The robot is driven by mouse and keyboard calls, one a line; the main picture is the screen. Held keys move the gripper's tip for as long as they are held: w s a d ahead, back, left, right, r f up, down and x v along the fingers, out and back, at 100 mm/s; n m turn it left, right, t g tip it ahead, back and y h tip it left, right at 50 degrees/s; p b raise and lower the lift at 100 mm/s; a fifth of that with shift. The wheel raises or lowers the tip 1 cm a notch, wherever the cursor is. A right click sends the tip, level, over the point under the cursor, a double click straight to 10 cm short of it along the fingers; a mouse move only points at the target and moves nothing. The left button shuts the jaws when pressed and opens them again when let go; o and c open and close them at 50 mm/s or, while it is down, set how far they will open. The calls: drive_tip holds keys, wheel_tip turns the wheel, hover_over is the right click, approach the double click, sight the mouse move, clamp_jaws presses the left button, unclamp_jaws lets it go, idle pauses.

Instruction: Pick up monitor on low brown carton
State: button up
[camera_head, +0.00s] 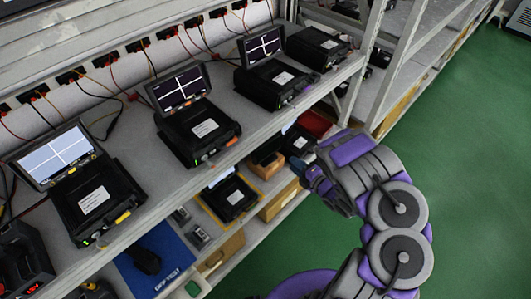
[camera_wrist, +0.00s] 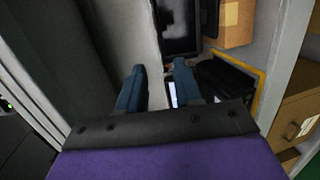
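My gripper (camera_head: 312,176) reaches in at the lower shelf, below the front edge of the upper one. In the wrist view my gripper (camera_wrist: 160,82) is open, its two blue fingers apart with nothing clearly held. A black monitor with a lit screen (camera_wrist: 173,92) lies just beyond the right finger, which partly covers it. A black monitor (camera_head: 232,195) sits on a yellow-edged tray. Another dark unit (camera_head: 266,150) sits at a small brown carton (camera_head: 268,168), partly hidden by the upper shelf. I cannot tell whether it rests on the carton.
Several black monitors (camera_head: 200,128) stand along the upper shelf (camera_head: 143,213), cabled to the wall. A brown carton (camera_head: 282,200) and a red bin (camera_head: 314,123) are near the gripper. A blue mat (camera_head: 165,250) lies lower left. The green floor (camera_head: 465,165) at right is clear.

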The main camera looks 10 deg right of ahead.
approach(264, 144)
drive_tip(key=w, duration=0.2)
drive_tip(key=x, duration=0.4)
drive_tip(key=b+x, duration=0.1)
drive_tip(key=shift+w+a+f, duration=0.15)
drive_tip(key=shift+a+f, duration=0.25)
clamp_jaws()
drive_tip(key=shift+f, duration=0.1)
idle(1.1)
